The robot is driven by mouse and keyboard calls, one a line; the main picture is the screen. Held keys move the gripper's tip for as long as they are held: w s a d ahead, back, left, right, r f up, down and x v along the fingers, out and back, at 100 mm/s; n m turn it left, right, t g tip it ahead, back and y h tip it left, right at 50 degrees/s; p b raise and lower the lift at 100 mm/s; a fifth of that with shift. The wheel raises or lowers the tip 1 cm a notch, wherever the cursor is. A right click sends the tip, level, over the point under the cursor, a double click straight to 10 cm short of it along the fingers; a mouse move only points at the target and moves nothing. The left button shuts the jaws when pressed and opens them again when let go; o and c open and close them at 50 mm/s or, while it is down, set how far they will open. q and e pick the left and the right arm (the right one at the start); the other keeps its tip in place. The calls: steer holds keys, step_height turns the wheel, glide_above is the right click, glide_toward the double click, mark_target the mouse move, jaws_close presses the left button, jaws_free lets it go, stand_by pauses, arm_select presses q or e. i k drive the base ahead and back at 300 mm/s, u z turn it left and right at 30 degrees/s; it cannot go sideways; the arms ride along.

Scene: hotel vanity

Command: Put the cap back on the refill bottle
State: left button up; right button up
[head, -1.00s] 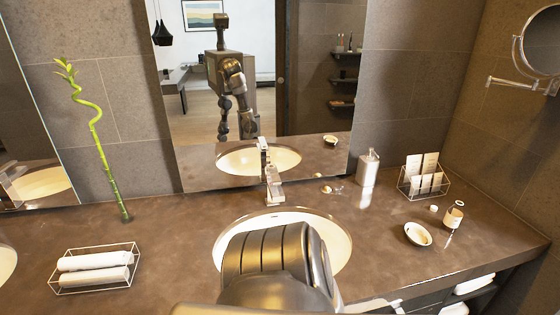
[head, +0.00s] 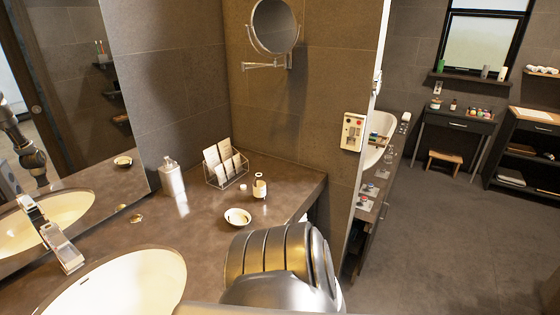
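A small bottle (head: 260,188) with a pale label and a dark top edge stands upright on the brown counter, right of centre in the head view; it looks like the refill bottle. A small white round piece (head: 243,187) lies just left of it, apart from it, and looks like the cap. It is too small to make out in detail. Neither gripper is in view. Only a bulky metallic part of my own body shows at the bottom middle, hiding the counter's front edge there.
A white dish (head: 237,217) lies in front of the bottle. A wire card holder (head: 227,172) and a soap dispenser (head: 173,181) stand behind to the left. The sink (head: 120,285) is at lower left. A partition wall (head: 350,175) rises right of the counter.

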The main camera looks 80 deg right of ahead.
mark_target(259, 183)
steer(key=z, duration=3.35)
